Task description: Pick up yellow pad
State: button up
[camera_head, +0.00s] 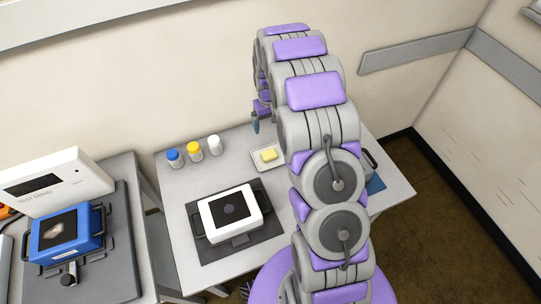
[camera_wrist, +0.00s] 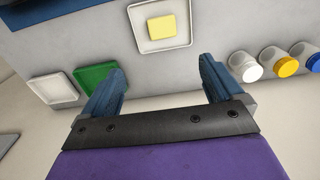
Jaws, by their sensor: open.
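The yellow pad (camera_head: 268,154) lies in a small white tray (camera_head: 259,165) near the back of the light grey table. In the wrist view the yellow pad (camera_wrist: 162,27) sits in the middle of the tray (camera_wrist: 143,44), beyond my fingertips. My gripper (camera_wrist: 158,72) is open with its two blue fingers apart and nothing between them. In the head view my gripper (camera_head: 256,125) is small, above the back of the table and to the left of the pad; my arm hides part of the table on the right.
Bottles with blue (camera_head: 173,154), yellow (camera_head: 193,147) and white (camera_head: 214,139) caps stand left of the tray. A white device (camera_head: 214,211) sits on a dark mat in front. A wall stands behind.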

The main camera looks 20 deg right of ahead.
jog(key=b, duration=0.3)
send_over(269, 153)
jog(key=f, duration=1.2)
jog(key=shift+d, duration=0.25)
jog(key=shift+a+f, duration=0.4)
jog(key=shift+f, duration=0.05)
jog(key=shift+a+f, duration=0.1)
jog(key=shift+f, duration=0.25)
notch_tip(269, 153, down, 4)
jog(key=shift+r+b, duration=0.2)
jog(key=shift+b, duration=0.4)
jog(key=shift+d+f, duration=0.3)
jog(key=shift+d, duration=0.05)
jog(key=shift+r, duration=0.1)
jog(key=shift+c, duration=0.3)
